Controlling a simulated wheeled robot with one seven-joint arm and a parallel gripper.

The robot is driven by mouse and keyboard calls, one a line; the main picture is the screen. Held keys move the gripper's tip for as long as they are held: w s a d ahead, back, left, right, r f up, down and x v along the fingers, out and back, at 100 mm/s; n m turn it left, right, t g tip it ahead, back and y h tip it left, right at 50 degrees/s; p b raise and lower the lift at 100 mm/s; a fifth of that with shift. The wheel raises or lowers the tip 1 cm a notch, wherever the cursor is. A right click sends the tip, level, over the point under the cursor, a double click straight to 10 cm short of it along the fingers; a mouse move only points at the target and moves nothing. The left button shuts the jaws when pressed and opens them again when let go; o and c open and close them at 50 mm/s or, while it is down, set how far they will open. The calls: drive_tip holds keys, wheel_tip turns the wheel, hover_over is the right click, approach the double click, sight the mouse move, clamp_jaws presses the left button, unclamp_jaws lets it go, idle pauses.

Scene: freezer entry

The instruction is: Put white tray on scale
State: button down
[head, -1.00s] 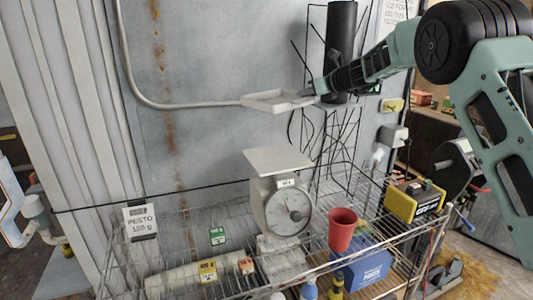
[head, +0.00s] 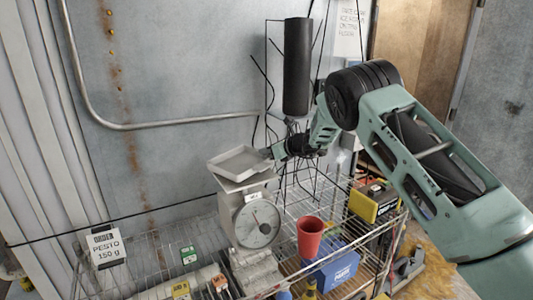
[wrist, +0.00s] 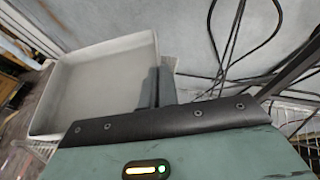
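The white tray (head: 238,163) is a shallow, square-rimmed tray, right above the plate (head: 252,183) of the scale (head: 257,222). The tray looks slightly tilted, and I cannot tell whether it touches the plate. The scale is a grey dial scale standing on the wire rack. My gripper (head: 268,153) comes from the right and is shut on the tray's right edge. In the wrist view, the dark fingers (wrist: 155,88) are at the right wall of the tray (wrist: 98,88), which is empty. The dial reading is too small to make out.
On the wire rack (head: 150,270) stand a red cup (head: 310,236), a blue box (head: 337,268), a yellow-black box (head: 374,200) and small labelled blocks. A black vertical cylinder (head: 297,65) and loose cables are behind the arm.

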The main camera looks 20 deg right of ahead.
drive_tip(key=shift+f, duration=0.95)
drive_tip(key=shift+f, duration=0.1)
